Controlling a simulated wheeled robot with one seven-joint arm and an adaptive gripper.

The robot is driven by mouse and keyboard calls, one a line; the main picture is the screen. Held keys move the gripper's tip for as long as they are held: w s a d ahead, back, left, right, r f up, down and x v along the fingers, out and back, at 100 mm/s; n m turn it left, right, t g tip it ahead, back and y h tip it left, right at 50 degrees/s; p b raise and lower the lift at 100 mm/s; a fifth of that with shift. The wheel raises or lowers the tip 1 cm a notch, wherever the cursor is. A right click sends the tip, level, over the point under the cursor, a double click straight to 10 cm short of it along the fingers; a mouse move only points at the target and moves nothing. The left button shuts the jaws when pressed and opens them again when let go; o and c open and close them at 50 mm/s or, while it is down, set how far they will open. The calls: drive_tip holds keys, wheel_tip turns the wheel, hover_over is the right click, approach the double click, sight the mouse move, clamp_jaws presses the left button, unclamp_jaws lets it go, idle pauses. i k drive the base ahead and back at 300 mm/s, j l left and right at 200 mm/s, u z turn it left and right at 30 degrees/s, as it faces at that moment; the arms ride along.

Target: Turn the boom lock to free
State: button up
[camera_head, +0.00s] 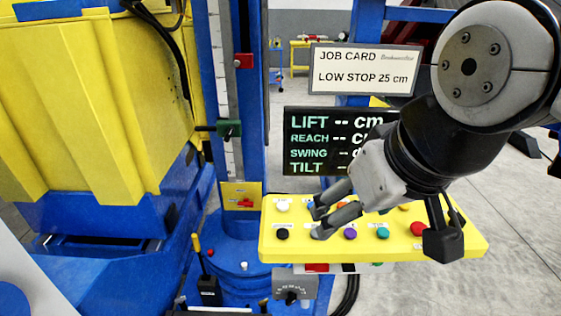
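I cannot tell for sure which part is the boom lock, as no label for it is readable. A small red handle sits on a yellow plate (240,190) low on the blue mast. A yellow-tipped lever (202,252) stands in a black base left of it. A grey box with a black dial knob (291,294) is at the bottom centre. My gripper (318,222) is over the left half of the yellow button panel (272,243), right of these parts. Its two fingers are apart with nothing visible between them. It hides some buttons.
A dark display (305,139) reads LIFT, REACH, SWING and TILT, with dashes. A job card (365,69) says LOW STOP 25 cm. Red (243,61) and green (229,128) clamps sit on the mast scale. A large yellow bin (75,100) fills the left. Grey floor lies at right.

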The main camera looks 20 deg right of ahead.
sight(346, 268)
drive_tip(key=k+l, duration=1)
drive_tip(key=i+j, duration=0.2)
drive_tip(key=k+l, duration=0.25)
drive_tip(key=k, duration=0.25)
